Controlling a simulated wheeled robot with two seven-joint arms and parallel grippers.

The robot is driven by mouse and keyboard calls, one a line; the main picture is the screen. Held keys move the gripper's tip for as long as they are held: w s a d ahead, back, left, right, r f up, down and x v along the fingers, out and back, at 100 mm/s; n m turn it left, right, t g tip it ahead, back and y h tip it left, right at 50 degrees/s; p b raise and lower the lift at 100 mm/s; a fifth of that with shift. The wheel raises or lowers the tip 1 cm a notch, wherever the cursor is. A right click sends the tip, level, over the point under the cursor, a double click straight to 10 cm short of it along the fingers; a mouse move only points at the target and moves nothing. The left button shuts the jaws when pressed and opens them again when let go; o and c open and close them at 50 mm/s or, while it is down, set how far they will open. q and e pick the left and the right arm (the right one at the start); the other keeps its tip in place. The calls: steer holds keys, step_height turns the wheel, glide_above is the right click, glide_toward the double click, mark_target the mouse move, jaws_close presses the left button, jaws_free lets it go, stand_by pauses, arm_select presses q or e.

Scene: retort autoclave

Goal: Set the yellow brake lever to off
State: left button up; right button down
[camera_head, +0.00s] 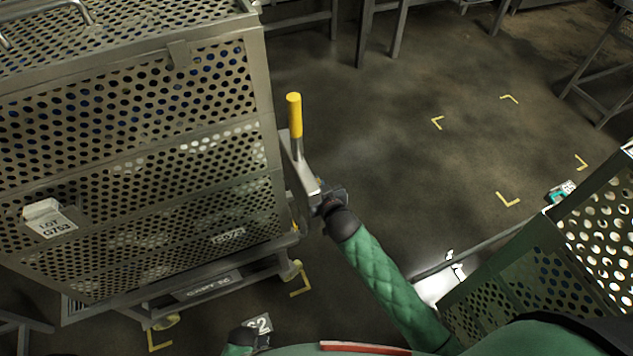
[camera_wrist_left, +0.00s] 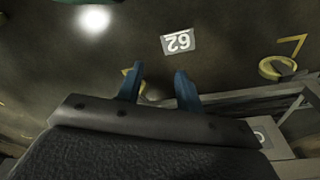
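The yellow brake lever (camera_head: 294,115) stands nearly upright at the right side of the perforated cart (camera_head: 262,95). Its yellow grip sits on a silver stem above a grey metal bracket. My right arm in its green sleeve reaches up from the lower right. My right gripper (camera_head: 327,198) is dark and small, beside the lower end of that bracket and below the yellow grip. Its fingers are too unclear to tell open from shut or any contact. My left gripper (camera_wrist_left: 158,72) has its two blue fingers apart and nothing between them, above the floor.
The cart carries a lot tag (camera_head: 50,220) and stands on a wheeled frame. Another perforated basket (camera_head: 535,275) stands at right. Floor with yellow corner marks (camera_head: 508,199) is clear between them.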

steer(key=w+r+g+p, duration=0.1)
steer(key=p, duration=0.2)
steer(key=shift+a, duration=0.15)
steer(key=g+p, duration=0.1)
steer(key=p, duration=0.2)
steer(key=shift+w+a+h, duration=0.1)
steer(key=shift+w+h, duration=0.3)
arm_select(q)
steer(key=s+a+f, duration=0.5)
steer(key=s+f, duration=0.3)
steer(key=f, duration=0.3)
steer(key=shift+f, duration=0.15)
arm_select(e)
steer(key=shift+f, duration=0.1)
arm_select(q)
steer(key=shift+s, duration=0.1)
arm_select(e)
steer(key=c, duration=1.4)
jaws_free()
steer(key=shift+f, duration=0.1)
arm_select(q)
steer(key=shift+s+p, duration=0.15)
steer(key=shift+p, duration=0.15)
arm_select(e)
steer(key=shift+s+g, duration=0.1)
steer(key=shift+g, duration=0.2)
